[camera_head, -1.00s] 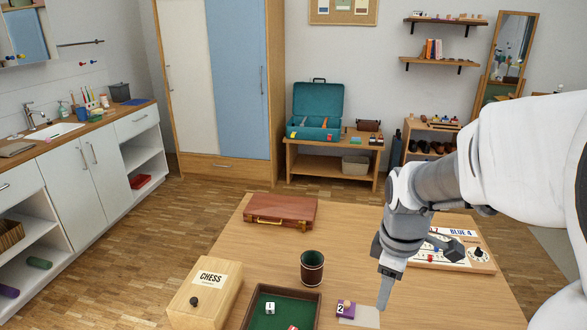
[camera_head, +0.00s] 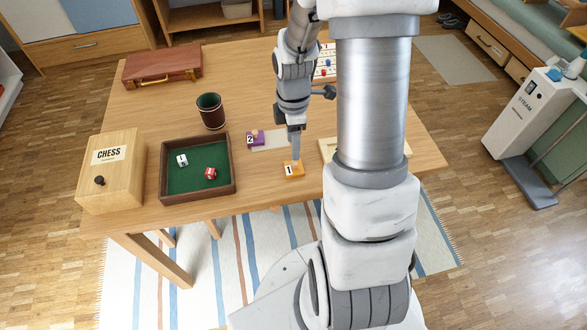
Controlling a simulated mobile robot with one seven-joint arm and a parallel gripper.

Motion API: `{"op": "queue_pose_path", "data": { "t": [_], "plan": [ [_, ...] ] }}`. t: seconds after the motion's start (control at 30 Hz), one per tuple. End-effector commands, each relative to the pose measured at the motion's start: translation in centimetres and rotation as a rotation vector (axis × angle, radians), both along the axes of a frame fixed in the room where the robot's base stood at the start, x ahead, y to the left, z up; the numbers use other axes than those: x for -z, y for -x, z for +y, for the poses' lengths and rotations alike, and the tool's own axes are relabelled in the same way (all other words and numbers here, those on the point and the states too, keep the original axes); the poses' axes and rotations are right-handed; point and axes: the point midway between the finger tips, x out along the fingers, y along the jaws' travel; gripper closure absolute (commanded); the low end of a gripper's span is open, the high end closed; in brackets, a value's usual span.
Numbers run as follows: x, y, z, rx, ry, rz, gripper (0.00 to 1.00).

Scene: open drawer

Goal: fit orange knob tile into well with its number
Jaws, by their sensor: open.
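The orange tile (camera_head: 298,172), marked with a 1, lies flat on the table near its front edge. My gripper (camera_head: 296,156) points down right over the tile's knob area. It is open, and its fingertips hide the knob; I cannot tell whether they touch it. A light wooden board or tray (camera_head: 325,149) sits just right of the tile, mostly hidden behind my arm. I cannot see any numbered wells in it. A purple tile (camera_head: 257,137) marked 2 lies to the left, at the edge of a grey sheet (camera_head: 270,144).
A dark-rimmed green dice tray (camera_head: 166,180) with two dice, a chess box (camera_head: 110,172), a dark cup (camera_head: 211,111) and a brown case (camera_head: 163,64) occupy the left side. A game board (camera_head: 327,62) lies behind my arm. Bare table separates the dice tray from the orange tile.

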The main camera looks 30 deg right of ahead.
Motion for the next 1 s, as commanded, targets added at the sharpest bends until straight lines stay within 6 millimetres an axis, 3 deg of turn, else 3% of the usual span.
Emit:
{"op": "queue_pose_path", "data": {
  "t": [0.23, 0.5, 0.83, 1.0],
  "plan": [
    [1.9, 0.2, 0.0, 0.0, 0.0, 0.001, 0.41],
    [5.8, 0.6, 0.1, 0.001, -0.001, 0.002, 0.41],
    [6.4, 0.5, 0.1, 0.001, 0.0, -0.001, 0.41],
    [6.4, 0.6, 0.1, 0.001, 0.0, -0.001, 0.7]
  ]
}}
